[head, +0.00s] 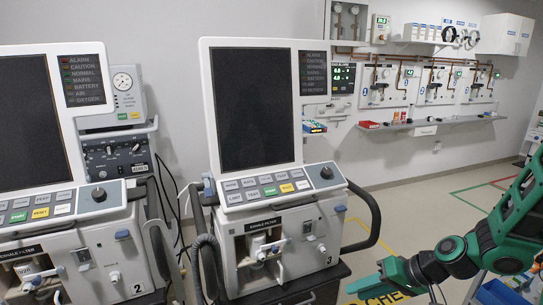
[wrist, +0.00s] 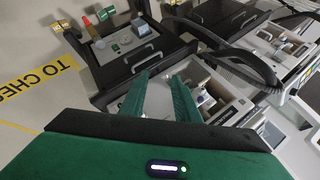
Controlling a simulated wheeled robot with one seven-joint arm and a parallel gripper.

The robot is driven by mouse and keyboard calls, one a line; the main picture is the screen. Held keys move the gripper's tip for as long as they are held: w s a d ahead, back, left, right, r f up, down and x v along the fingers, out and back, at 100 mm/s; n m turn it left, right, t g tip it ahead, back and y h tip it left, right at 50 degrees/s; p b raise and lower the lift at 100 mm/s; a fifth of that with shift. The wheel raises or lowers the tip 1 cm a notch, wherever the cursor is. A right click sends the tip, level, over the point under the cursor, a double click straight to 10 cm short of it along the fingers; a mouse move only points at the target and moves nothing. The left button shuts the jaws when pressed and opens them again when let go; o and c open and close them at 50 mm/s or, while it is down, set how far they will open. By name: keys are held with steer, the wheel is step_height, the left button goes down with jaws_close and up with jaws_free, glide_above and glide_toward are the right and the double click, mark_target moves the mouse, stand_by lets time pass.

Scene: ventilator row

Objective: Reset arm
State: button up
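My green arm (head: 495,240) reaches in from the right edge in the head view. It is bent, and my gripper (head: 368,284) is low at the bottom right, pointing left towards ventilator 3 (head: 280,225). In the wrist view the two green fingers of my gripper (wrist: 161,80) stand apart, with a gap between them. Nothing shows held between them. Ventilator parts (wrist: 205,90) lie beyond the fingertips; I cannot tell the distance. Ventilator 3 has a dark screen (head: 253,108), a button panel and a black side handle (head: 368,222).
Ventilator 2 (head: 90,240) stands at the left. A wall shelf (head: 430,127) and gas panels (head: 385,85) are at the back. Open floor (head: 420,195) lies right of ventilator 3.

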steer(key=s+d+r+m+g+h, duration=0.1)
steer(key=s+d+r, duration=0.3)
steer(key=s, duration=0.4)
steer(key=s+d+r+m+g+h, duration=0.2)
steer(key=s+d+r+m+h, duration=0.1)
steer(key=s+d+r, duration=0.2)
steer(key=s+d+r+m+g+h, duration=0.1)
steer(key=s+d+r+h, duration=0.2)
steer(key=s+d+r, duration=0.2)
steer(key=s+d, duration=0.3)
steer(key=s, duration=0.2)
steer(key=shift+s+r+m, duration=0.15)
steer(key=shift+s+m, duration=0.15)
steer(key=shift+m, duration=0.1)
steer(key=shift+w+f, duration=0.25)
steer(key=shift+w, duration=0.35)
